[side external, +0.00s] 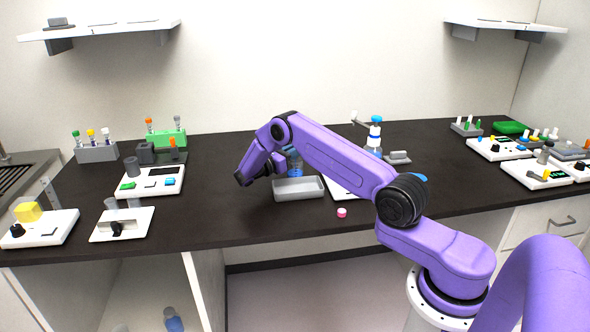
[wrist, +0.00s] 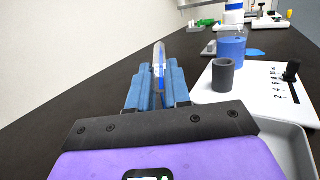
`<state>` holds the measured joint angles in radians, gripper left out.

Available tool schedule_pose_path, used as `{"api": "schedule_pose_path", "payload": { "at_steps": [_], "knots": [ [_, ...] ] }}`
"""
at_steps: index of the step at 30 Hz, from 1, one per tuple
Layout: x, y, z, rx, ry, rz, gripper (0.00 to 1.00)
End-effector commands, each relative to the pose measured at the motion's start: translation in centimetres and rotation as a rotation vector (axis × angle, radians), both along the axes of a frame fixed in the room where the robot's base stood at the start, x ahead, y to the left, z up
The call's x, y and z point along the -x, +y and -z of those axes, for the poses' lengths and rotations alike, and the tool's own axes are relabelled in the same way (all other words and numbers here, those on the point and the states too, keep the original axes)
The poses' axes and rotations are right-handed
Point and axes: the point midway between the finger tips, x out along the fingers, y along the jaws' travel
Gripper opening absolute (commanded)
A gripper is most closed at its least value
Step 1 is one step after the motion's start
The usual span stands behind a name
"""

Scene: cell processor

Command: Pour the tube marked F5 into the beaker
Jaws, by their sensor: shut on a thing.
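My gripper (wrist: 158,78), with blue fingers, is shut on a slim clear tube (wrist: 160,58) that holds some blue liquid. The tube sticks out past the fingertips; no F5 mark can be read on it. In the wrist view a clear beaker (wrist: 231,46) with blue liquid stands to the right of the tube and apart from it.
The grey tray (side external: 299,195) lies in front of the beaker. A white device with a dark cup (wrist: 223,76) and a knob (wrist: 291,70) is beside it. A pink cap (side external: 342,212) lies on the bench.

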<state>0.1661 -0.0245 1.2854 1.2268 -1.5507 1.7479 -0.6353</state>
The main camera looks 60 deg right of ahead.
Motion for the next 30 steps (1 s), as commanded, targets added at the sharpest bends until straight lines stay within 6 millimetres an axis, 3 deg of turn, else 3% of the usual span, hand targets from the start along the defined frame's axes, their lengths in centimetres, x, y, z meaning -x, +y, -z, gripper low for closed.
{"api": "schedule_pose_path", "payload": {
  "at_steps": [8, 22, 30],
  "knots": [
    [-0.01, -0.01, -0.08, -0.013, -0.005, 0.000, 0.00],
    [0.07, -0.29, -0.30, -0.310, -0.087, 0.000, 0.00],
    [0.19, -0.57, -0.96, -0.582, -0.161, 0.001, 0.00]
  ]
}}
